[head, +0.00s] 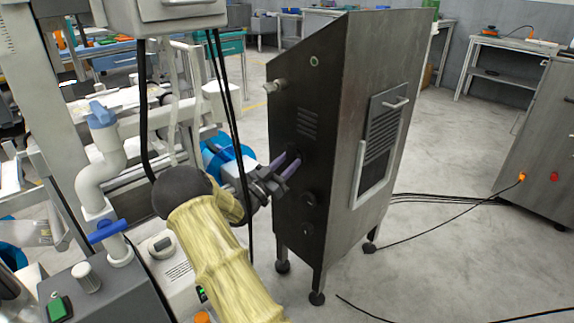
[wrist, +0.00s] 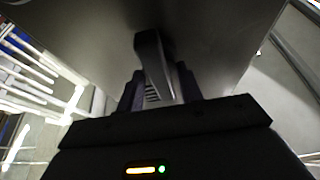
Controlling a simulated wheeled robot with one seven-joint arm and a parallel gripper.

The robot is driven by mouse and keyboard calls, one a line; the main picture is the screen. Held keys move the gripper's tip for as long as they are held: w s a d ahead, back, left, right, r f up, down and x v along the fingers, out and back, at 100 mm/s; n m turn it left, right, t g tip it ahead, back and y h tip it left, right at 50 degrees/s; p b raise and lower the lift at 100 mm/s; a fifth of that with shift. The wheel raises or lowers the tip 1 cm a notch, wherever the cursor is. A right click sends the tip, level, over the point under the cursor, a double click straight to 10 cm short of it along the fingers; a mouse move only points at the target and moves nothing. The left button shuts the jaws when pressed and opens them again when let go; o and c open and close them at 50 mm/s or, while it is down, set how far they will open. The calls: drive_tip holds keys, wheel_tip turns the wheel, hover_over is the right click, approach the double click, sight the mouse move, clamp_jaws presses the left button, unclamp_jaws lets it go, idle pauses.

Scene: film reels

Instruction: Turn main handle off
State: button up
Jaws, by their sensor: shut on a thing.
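The metal cabinet (head: 375,75) stands upright on short legs, with a dark front panel turned toward my arm. My gripper (head: 289,166) reaches this panel at about mid-height, below the vent slots. In the wrist view my gripper (wrist: 160,88) is shut on a dark bar-shaped handle (wrist: 150,55) that sticks out from the panel between the two purple fingers. In the head view the fingers and their shadow hide most of the handle, so its exact angle is hard to tell there.
Below my gripper the panel carries a round dark knob (head: 309,198). A pale knob (head: 275,87) projects at the upper left. A white pipe stand with blue valves (head: 102,115) and a grey control box (head: 95,290) stand close left of my arm. Cables lie on the floor at right.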

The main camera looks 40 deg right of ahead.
drive_tip(key=shift+f, duration=0.15)
drive_tip(key=o, duration=0.6)
drive_tip(key=shift+o, duration=0.2)
drive_tip(key=shift+a+p, duration=0.55)
drive_tip(key=a+p, duration=0.3)
drive_tip(key=a, duration=0.9)
drive_tip(key=shift+s+f, duration=0.2)
drive_tip(key=shift+s, duration=0.25)
